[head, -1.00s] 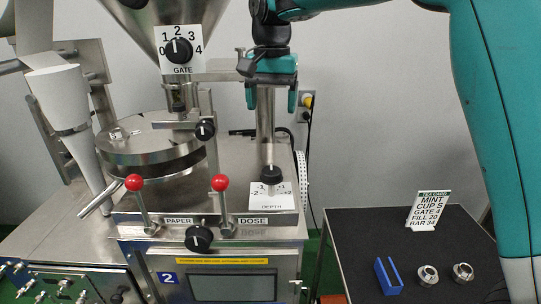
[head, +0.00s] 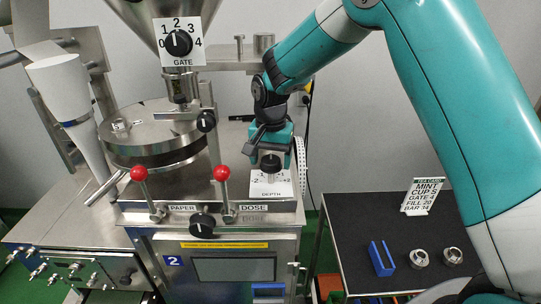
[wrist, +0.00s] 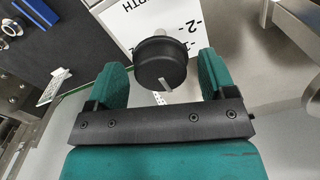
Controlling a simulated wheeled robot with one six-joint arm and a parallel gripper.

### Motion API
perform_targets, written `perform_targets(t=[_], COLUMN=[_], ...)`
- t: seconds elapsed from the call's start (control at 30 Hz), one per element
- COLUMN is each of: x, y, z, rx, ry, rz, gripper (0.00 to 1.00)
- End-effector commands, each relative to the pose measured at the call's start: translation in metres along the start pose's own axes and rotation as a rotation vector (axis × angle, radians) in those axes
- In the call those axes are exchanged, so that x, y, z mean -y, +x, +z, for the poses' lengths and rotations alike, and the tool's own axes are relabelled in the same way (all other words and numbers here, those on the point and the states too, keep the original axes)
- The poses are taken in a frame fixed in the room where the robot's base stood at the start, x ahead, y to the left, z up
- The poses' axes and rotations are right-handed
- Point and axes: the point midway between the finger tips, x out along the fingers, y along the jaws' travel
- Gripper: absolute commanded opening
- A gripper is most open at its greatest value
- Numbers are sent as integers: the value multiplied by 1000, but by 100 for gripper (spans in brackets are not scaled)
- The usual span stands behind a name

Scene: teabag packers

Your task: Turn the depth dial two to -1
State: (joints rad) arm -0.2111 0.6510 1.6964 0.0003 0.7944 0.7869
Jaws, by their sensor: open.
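The depth dial is a black round knob (head: 270,162) above a white plate (head: 284,188) marked DEPTH, on the front right of machine 2. Part of its scale is hidden by the knob and my gripper in the head view. In the wrist view the knob (wrist: 161,58) shows a white line on its edge, toward my gripper's palm. The plate (wrist: 128,25) shows -1 and -2 at right; other marks are hidden. My gripper (head: 273,149) is open at the dial, with a green finger on either side of the knob and gaps visible in the wrist view.
The gate dial (head: 178,43) is on the hopper. Two red-topped levers, paper (head: 138,174) and dose (head: 222,174), stand left of the depth dial. A dark table (head: 350,236) at right holds a tea card (head: 425,195), a blue holder (head: 382,258) and two metal rings.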

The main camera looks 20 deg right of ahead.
Motion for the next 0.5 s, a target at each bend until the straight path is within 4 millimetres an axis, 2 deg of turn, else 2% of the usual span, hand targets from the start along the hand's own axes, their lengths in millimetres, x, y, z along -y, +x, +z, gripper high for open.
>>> perform_targets(t=[0.3,0.33,0.5], x=[0,0,0], y=[4,4,4], z=[0,0,0], rx=[0,0,0], ry=[0,0,0], rz=[0,0,0], gripper=[77,74,35])
